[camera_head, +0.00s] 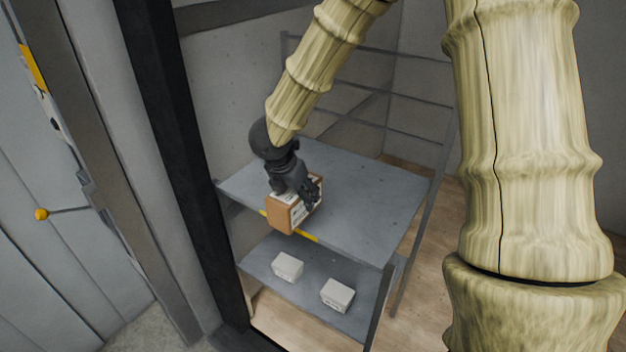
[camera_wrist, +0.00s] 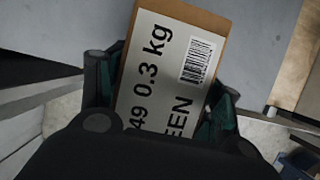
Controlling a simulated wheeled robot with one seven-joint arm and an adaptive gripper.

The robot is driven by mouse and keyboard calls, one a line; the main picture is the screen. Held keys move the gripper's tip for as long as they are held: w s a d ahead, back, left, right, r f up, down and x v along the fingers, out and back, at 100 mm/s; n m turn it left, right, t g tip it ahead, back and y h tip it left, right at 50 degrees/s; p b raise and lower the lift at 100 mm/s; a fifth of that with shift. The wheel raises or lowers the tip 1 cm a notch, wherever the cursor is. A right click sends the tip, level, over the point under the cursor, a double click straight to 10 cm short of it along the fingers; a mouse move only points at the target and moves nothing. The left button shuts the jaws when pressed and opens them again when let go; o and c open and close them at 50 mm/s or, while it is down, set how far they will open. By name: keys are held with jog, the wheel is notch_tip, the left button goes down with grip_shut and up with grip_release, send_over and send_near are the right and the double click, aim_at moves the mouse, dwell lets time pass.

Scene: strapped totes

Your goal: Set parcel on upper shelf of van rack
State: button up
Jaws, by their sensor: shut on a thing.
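The parcel (camera_head: 293,205) is a small brown box with a white printed label. My gripper (camera_head: 296,188) is shut on it from above, at the front edge of the grey upper shelf (camera_head: 370,200) of the van rack. In the head view the parcel overlaps the yellow strip on that edge; I cannot tell whether it touches the shelf. In the wrist view the parcel (camera_wrist: 172,70) lies between the fingers (camera_wrist: 160,100), its label reading "0.3 kg" with a barcode. Part of the parcel is hidden by my gripper.
Two white boxes (camera_head: 288,267) (camera_head: 337,295) sit on the lower shelf (camera_head: 318,282). The upper shelf is otherwise bare. A dark door post (camera_head: 180,170) stands left of the rack. Grey rails (camera_head: 385,95) rise at the rack's back.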

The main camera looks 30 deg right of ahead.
jog(key=w+d+p, duration=0.1)
jog(key=w+d, duration=0.1)
jog(key=w+d+p, duration=0.1)
jog(key=w+d, duration=0.1)
jog(key=d, duration=0.1)
jog(key=w+d+f, duration=0.1)
jog(key=w+d, duration=0.1)
jog(key=d, duration=0.1)
jog(key=shift+w+p, duration=0.15)
jog(key=shift+p, duration=0.25)
jog(key=shift+d+f+p, duration=0.15)
jog(key=shift+f+p, duration=0.35)
jog(key=shift+f, duration=1.25)
jog(key=o, duration=1.5)
jog(key=shift+o, duration=0.2)
jog(key=shift+b+v, duration=0.85)
jog(key=shift+v, duration=5.1)
